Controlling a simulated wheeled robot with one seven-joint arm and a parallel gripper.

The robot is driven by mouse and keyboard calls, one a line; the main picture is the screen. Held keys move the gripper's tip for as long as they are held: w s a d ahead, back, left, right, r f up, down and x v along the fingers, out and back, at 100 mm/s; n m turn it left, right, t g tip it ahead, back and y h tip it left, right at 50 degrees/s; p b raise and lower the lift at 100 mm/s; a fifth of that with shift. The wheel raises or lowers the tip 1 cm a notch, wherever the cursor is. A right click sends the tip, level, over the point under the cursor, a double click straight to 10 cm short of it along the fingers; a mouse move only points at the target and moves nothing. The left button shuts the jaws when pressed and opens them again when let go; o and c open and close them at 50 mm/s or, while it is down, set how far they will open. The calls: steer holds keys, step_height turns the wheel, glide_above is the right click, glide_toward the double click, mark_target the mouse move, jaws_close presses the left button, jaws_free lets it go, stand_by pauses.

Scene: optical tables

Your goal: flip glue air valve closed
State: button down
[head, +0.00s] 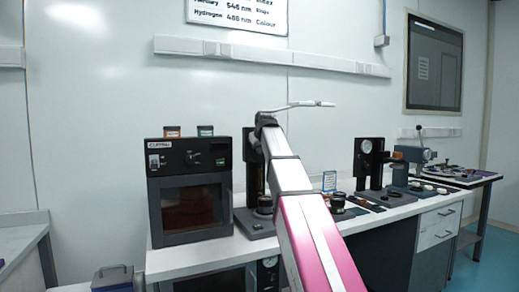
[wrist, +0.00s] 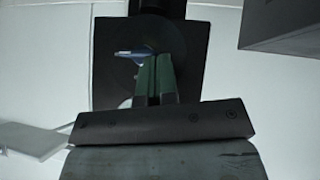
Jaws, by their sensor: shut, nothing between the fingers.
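My gripper (wrist: 157,62) shows in the wrist view with its two green fingers together and nothing between them. A small blue piece with a pale tip (wrist: 128,52) lies just left of the fingertips; it may be the glue air valve's lever, but I cannot tell, nor whether the fingers touch it. Behind it is a black square base (wrist: 102,85) with a dark round disc, and a black column at the top. In the head view my arm hides my gripper and much of a black stand (head: 245,214) on the bench.
A black oven-like cabinet (head: 157,210) stands left of the stand. Right along the white bench (head: 200,256) are a dial-gauge stand (head: 367,165) and a grey-blue device (head: 413,155). A grey box edge (wrist: 285,25) shows at the wrist view's upper right.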

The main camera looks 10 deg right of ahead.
steer(key=shift+s+a+f+n+t+h, duration=0.15)
steer(key=shift+f+n+t+h, duration=0.45)
steer(key=shift+n+h, duration=0.4)
steer(key=shift+w+a+f+n+t+h, duration=0.1)
steer(key=shift+f+n+t+h, duration=0.45)
steer(key=shift+h, duration=0.8)
steer(key=shift+s+a+f+n+t+h, duration=0.15)
steer(key=shift+f+n+t+h, duration=0.3)
steer(key=shift+n+t+h, duration=0.45)
steer(key=shift+w+f+n+h, duration=0.1)
steer(key=shift+n+h, duration=0.15)
steer(key=shift+h, duration=0.3)
steer(key=shift+d+f, duration=0.15)
steer(key=shift+f, duration=0.2)
steer(key=v, duration=0.7)
steer(key=shift+s, duration=0.3)
